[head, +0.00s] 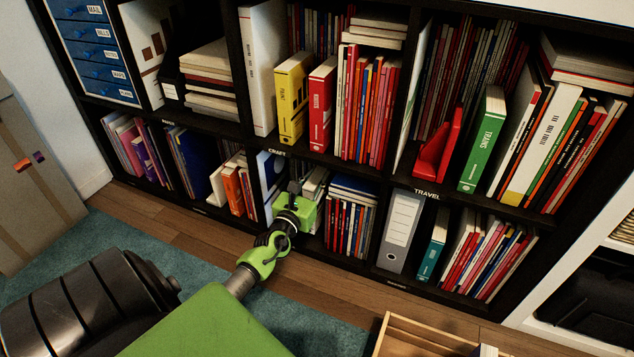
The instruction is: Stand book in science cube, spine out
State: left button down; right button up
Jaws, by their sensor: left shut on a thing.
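My left gripper (294,187) reaches into the front of the lower middle cube, below the label that reads CRAFT. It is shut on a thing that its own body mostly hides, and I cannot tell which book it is. A blue and white book (267,172) stands just left of the gripper. Pale books (316,184) show just right of it, partly hidden. Several red, white and blue books (350,222) stand further right in the same cube. I cannot read a science label on any cube. My right gripper is not in view.
The upper middle cube holds a yellow book (291,98) and a red book (321,103). A green book (482,140) and a red bookend (440,148) stand above the TRAVEL label. A grey binder (400,232) stands lower right. A wooden box (405,338) is at the bottom edge.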

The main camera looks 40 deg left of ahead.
pick_arm(q)
jog(key=shift+f+b, duration=1.1)
jog(key=shift+f, duration=0.55)
jog(key=shift+f, duration=0.2)
jog(key=c, duration=1.7)
grip_release()
jog(key=shift+s, duration=0.1)
jog(key=shift+r, duration=0.2)
jog(key=p+v, duration=0.4)
jog(key=v, duration=0.8)
